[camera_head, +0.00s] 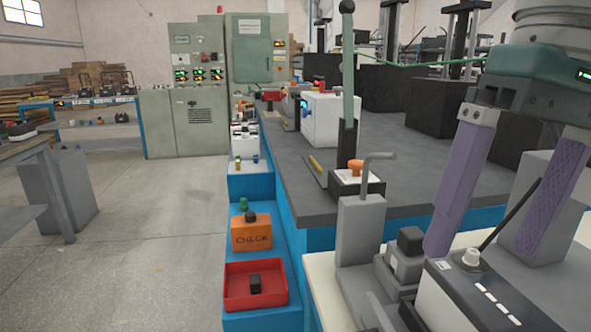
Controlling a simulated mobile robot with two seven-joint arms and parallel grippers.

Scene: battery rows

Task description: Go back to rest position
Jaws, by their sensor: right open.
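My right gripper (483,250) comes in from the upper right. Its two purple fingers point down and stand wide apart, with nothing held between them. The fingertips are over or just behind a white and black device (490,290) with a pale knob; I cannot tell whether they touch it. My left gripper is not in view.
A grey fixture with a bent handle (362,225) stands left of my right gripper. A red tray (273,302) holding a small black block and an orange CHECK box (251,234) sit on a blue ledge. Dark blocks (388,90) stand on the grey bench behind. The floor (150,230) at left is clear.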

